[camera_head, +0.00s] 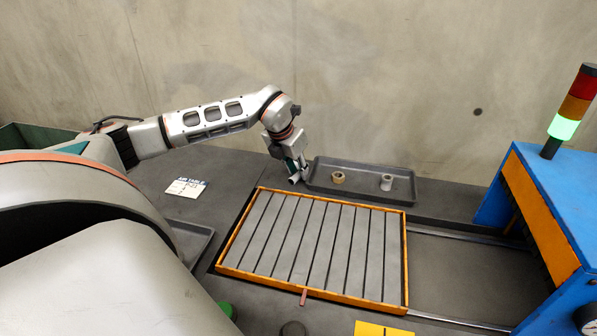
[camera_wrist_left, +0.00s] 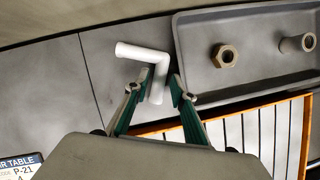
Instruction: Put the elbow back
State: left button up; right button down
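The elbow, a pale bent pipe piece (camera_wrist_left: 143,54), is between the green fingertips of my left gripper (camera_wrist_left: 160,86) in the left wrist view. One leg lies between the fingers and the other points left. Whether the elbow touches the table is unclear. My right gripper is not in view.
The tray holds a brass-coloured nut (camera_head: 338,177) and a grey flanged piece (camera_head: 386,182). An orange-framed slatted pallet (camera_head: 313,245) lies in front of it. A blue machine (camera_head: 545,215) with a signal light (camera_head: 570,112) lit green stands at right. A label card (camera_head: 186,188) lies at left.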

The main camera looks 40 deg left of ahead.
pick_arm(q)
jog(key=shift+w+f, duration=0.2)
jog(key=shift+f, duration=0.2)
grip_shut()
jog(key=shift+r, duration=0.1)
